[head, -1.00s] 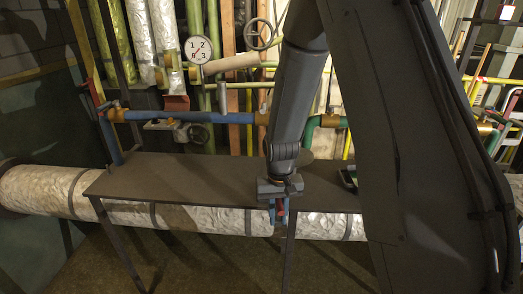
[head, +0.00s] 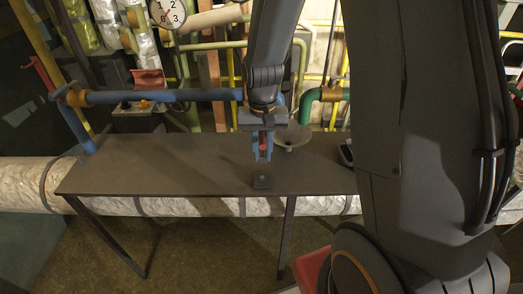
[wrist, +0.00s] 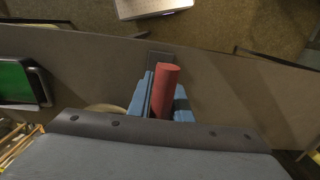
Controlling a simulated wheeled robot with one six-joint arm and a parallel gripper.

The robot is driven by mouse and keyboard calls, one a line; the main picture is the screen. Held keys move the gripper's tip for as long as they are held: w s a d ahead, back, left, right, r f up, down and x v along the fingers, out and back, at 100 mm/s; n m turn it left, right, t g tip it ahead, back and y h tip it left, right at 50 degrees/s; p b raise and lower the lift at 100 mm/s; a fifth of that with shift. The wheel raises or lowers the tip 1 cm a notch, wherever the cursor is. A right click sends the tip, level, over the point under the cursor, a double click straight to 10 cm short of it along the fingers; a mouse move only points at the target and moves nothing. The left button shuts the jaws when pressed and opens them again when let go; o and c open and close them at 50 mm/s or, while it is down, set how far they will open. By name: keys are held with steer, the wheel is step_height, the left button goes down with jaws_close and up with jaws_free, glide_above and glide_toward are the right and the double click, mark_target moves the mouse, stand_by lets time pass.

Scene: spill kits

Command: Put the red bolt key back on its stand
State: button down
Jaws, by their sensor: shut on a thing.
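The red bolt key (wrist: 166,90) is a red cylinder held between the blue fingers of my gripper (wrist: 164,102). In the head view only a little red shows between the fingers of my gripper (head: 262,150). A small dark square block (head: 262,181), which looks like the stand, sits near the front edge of the dark table (head: 160,172). My gripper is above and behind it in the head view. In the wrist view the dark block (wrist: 158,57) shows just beyond the key's end, partly hidden. I cannot tell whether the key touches it.
A round grey dish-like thing (head: 293,136) stands behind my gripper on the right. A green-faced item (wrist: 18,80) lies on the table at the wrist view's left. Blue pipe (head: 160,96) runs behind the table. The table's left part is clear.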

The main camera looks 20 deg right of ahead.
steer(key=shift+s, duration=0.1)
steer(key=b, duration=0.3)
glide_above(262, 178)
steer(key=shift+f, duration=2.95)
steer(key=shift+s+p, duration=0.1)
steer(key=shift+p, duration=0.6)
steer(key=shift+f+b, duration=0.65)
steer(key=shift+f, duration=0.75)
steer(key=c, duration=1.5)
jaws_free()
steer(key=shift+c, duration=0.2)
steer(key=shift+r+b, duration=0.9)
steer(key=shift+r, duration=3)
